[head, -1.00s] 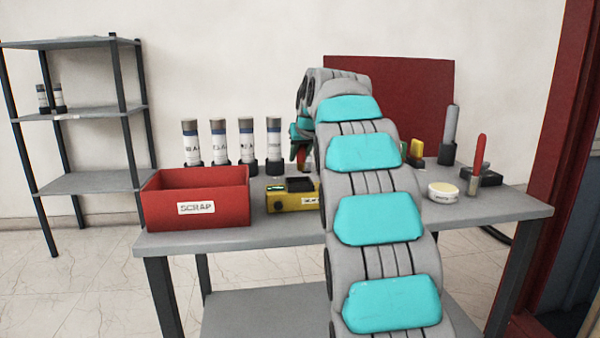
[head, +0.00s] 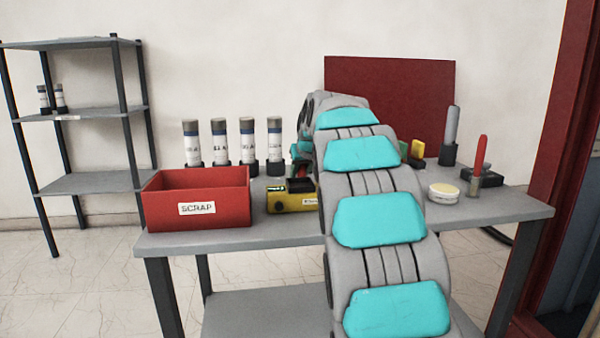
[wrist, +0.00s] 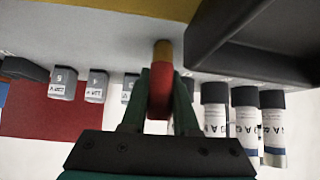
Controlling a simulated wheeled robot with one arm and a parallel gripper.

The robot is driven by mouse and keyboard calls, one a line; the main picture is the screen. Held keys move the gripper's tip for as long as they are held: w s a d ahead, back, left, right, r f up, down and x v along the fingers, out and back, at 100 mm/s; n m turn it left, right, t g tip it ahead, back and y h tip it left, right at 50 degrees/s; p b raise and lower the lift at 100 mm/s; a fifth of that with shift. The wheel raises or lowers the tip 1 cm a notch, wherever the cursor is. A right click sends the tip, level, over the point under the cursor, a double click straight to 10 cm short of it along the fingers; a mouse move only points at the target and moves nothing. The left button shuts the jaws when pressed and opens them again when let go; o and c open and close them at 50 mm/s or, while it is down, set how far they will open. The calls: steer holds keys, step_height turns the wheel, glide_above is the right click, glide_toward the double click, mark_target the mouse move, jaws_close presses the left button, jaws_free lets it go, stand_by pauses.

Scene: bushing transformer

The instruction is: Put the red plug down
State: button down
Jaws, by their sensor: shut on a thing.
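In the wrist view my gripper (wrist: 158,112) is shut on the red plug (wrist: 160,88), which sits between the two green fingers. The plug has a yellow-brown end pointing away from the gripper, towards the grey bench top. I cannot tell whether that end touches the bench. In the head view my gripper (head: 298,168) is low over the bench, behind the yellow device, and mostly hidden by it and my arm. I cannot make out the plug clearly there.
In the wrist view a dark box (wrist: 255,45) is close on the right.

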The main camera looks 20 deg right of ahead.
steer(key=c, duration=0.7)
jaws_free()
steer(key=shift+f, duration=0.15)
steer(key=shift+s+r, duration=0.1)
steer(key=shift+r, duration=0.2)
steer(key=v, duration=1.1)
steer(key=shift+s+r, duration=0.2)
steer(key=shift+s, duration=0.1)
